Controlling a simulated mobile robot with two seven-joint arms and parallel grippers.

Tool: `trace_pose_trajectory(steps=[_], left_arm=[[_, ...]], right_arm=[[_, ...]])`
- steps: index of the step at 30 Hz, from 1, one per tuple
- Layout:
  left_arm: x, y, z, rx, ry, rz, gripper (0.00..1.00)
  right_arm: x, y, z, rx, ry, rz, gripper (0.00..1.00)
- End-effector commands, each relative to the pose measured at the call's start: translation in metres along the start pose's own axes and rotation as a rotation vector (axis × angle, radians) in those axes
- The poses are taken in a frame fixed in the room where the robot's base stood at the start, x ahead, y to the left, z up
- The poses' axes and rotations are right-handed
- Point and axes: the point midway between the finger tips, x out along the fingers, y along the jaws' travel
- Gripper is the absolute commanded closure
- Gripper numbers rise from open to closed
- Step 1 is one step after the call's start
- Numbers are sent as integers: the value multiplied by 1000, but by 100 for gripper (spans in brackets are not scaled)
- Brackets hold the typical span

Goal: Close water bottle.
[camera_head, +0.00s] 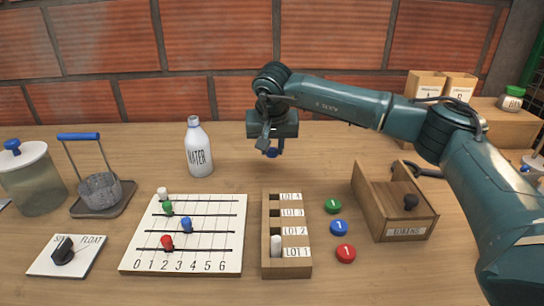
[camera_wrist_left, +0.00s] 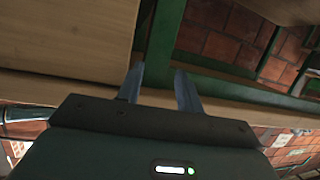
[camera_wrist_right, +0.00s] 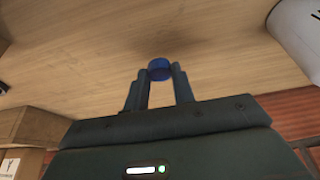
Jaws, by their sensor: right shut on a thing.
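The white water bottle (camera_head: 199,148) stands upright at the back of the table, lettered WATER, with no cap on its neck. Part of it also shows at the top right of the right wrist view (camera_wrist_right: 302,30). My right gripper (camera_head: 271,148) is to the right of the bottle, above the table, pointing down. It is shut on a small blue cap (camera_wrist_right: 159,68), which also shows at its fingertips in the head view (camera_head: 271,153). My left gripper (camera_wrist_left: 160,88) shows only in its wrist view, with its fingers apart and nothing between them.
Right of the gripper is a wooden tray (camera_head: 400,225). In front are a slotted LOT rack (camera_head: 270,255), coloured discs (camera_head: 338,228) and a numbered peg board (camera_head: 140,250). The table between bottle and gripper is clear.

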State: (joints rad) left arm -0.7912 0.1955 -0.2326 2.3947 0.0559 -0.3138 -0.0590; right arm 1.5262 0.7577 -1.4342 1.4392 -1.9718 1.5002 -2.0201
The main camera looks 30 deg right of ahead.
Motion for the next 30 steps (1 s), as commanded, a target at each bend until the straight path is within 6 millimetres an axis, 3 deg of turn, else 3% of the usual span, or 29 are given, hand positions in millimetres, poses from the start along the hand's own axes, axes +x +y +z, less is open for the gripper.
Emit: trace_pose_trajectory(steps=[3,10,22,30], left_arm=[[-3,-2,-5,-8,6,-6,64],[-8,-4,-8,-20,8,-14,64],[-10,-3,-6,-30,3,-15,64],[-1,-3,-7,26,0,-16,42]], right_arm=[[-26,-1,-11,2,2,-3,96],[-53,-1,-22,0,0,-1,96],[-57,0,-24,0,-1,-1,96],[-60,-7,-27,-7,-1,-4,96]])
